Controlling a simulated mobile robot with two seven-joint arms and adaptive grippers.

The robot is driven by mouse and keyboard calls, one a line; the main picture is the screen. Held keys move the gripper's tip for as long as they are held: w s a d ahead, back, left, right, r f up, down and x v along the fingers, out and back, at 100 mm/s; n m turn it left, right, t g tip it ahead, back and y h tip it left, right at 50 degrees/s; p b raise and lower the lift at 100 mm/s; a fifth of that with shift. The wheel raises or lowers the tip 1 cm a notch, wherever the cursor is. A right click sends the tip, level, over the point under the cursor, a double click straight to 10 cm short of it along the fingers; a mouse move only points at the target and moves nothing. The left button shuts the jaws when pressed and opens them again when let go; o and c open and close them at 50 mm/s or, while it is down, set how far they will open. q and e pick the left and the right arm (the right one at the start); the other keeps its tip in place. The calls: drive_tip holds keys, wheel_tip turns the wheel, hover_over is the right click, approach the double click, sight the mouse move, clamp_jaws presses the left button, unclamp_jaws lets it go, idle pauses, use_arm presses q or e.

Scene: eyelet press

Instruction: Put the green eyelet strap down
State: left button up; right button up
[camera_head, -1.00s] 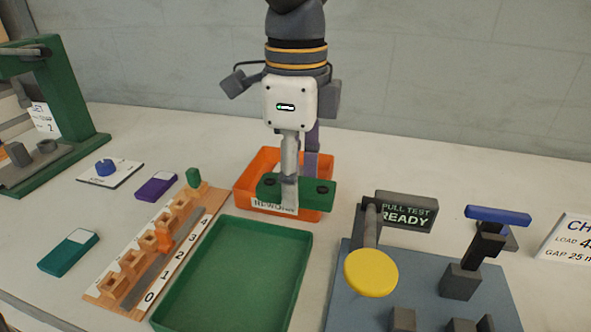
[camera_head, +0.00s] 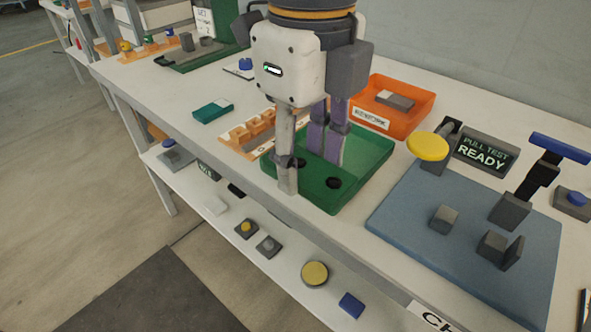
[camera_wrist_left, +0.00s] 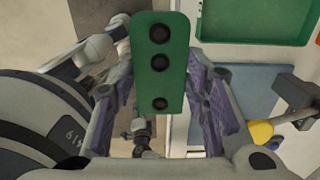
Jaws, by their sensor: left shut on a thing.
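My left gripper (camera_head: 311,172) is shut on the green eyelet strap (camera_head: 316,187), over the near part of the green tray (camera_head: 378,160). The strap blends with the tray's colour; two dark holes show in the head view. In the left wrist view the strap (camera_wrist_left: 160,35) lies between the purple-padded fingers of my left gripper (camera_wrist_left: 160,88), and three dark holes show along it. The tray (camera_wrist_left: 196,22) is at the upper right there. I cannot tell how far the strap is above the tray floor.
Behind the tray is an orange rework bin (camera_head: 416,118) holding a grey block. A wooden numbered rack (camera_head: 236,150) is left of it. The blue pull-test plate (camera_head: 400,212) with posts and a yellow disc (camera_head: 428,146) stands right. The table's front edge is close.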

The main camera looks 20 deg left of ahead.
use_arm(q)
drive_tip(key=shift+a+f, duration=0.1)
drive_tip(key=shift+f, duration=0.05)
drive_tip(key=w+a+f, duration=0.1)
drive_tip(key=w+f, duration=0.2)
drive_tip(key=w, duration=0.1)
drive_tip(key=w+a+f+b, duration=0.1)
drive_tip(key=w+f, duration=0.2)
drive_tip(key=w, duration=0.1)
drive_tip(key=w+a+f, duration=0.1)
drive_tip(key=w+f, duration=0.2)
drive_tip(key=w, duration=0.1)
drive_tip(key=shift+w, duration=0.35)
drive_tip(key=shift+w+a+f+b, duration=0.1)
drive_tip(key=shift+w+f+b, duration=0.1)
drive_tip(key=shift+f, duration=0.75)
drive_tip(key=shift+w+a+f+b, duration=0.1)
drive_tip(key=shift+w+f+b, duration=0.05)
drive_tip(key=shift+f, duration=0.8)
use_arm(e)
drive_tip(key=shift+s+f+g, duration=0.5)
drive_tip(key=shift+s+f, duration=0.55)
use_arm(q)
drive_tip(key=shift+f, duration=0.1)
drive_tip(key=o, duration=0.8)
drive_tip(key=shift+o, duration=0.2)
wheel_tip(320, 180, up, 12)
use_arm(e)
drive_tip(key=shift+w+r, duration=0.2)
drive_tip(key=shift+w, duration=0.05)
